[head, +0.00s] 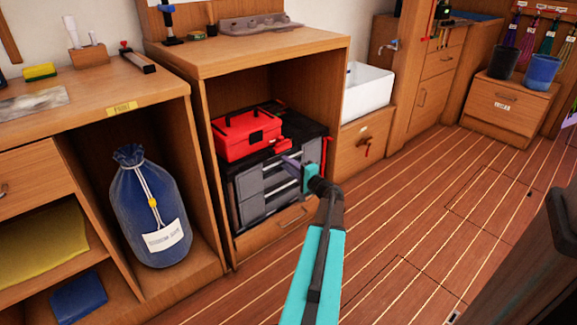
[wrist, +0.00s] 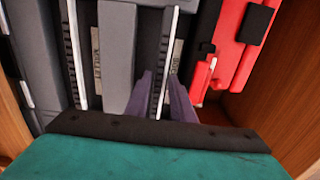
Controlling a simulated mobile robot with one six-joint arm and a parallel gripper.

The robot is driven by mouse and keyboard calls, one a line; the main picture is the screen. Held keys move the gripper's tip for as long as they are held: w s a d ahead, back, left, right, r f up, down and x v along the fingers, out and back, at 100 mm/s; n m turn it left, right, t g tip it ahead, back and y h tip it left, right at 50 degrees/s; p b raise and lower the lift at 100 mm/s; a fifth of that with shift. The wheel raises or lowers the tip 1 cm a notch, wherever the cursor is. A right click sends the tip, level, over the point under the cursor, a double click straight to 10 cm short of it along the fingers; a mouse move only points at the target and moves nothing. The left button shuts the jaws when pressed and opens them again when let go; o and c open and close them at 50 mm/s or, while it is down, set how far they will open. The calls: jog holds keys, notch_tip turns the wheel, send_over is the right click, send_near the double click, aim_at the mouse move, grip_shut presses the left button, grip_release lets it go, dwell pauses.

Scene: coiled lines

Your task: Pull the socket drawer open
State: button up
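A grey drawer chest (head: 257,190) with a black top stands in the wooden cabinet's open bay, its drawers looking closed. In the wrist view, the drawer fronts lie sideways with long silver-and-black handles (wrist: 160,60). A small label (wrist: 177,56) beside the handle nearest the red box is partly covered and hard to read. Another label (wrist: 96,52) seems to read "mallet". My gripper (wrist: 160,84) has its two purple fingers on either side of the handle by the partly covered label. I cannot tell whether they press on it. In the head view my gripper (head: 291,161) is at the chest's upper front.
A red toolbox (head: 247,134) sits on the chest, with smaller red items beside it. Cabinet side walls stand close on both sides. A blue sack (head: 150,205) is in the left bay, and a white sink (head: 367,90) is to the right. The plank floor (head: 400,210) in front is clear.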

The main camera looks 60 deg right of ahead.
grip_shut()
jog(key=b+v, duration=0.2)
jog(key=v, duration=2.6)
jog(key=shift+s+a, duration=0.2)
jog(key=shift+s, duration=0.15)
jog(key=shift+r, duration=0.1)
jog(key=shift+o, duration=1.9)
grip_release()
jog(key=shift+s, duration=0.1)
jog(key=p+v, duration=0.4)
jog(key=v, duration=0.9)
jog(key=shift+s+a, duration=0.15)
jog(key=shift+s, duration=0.1)
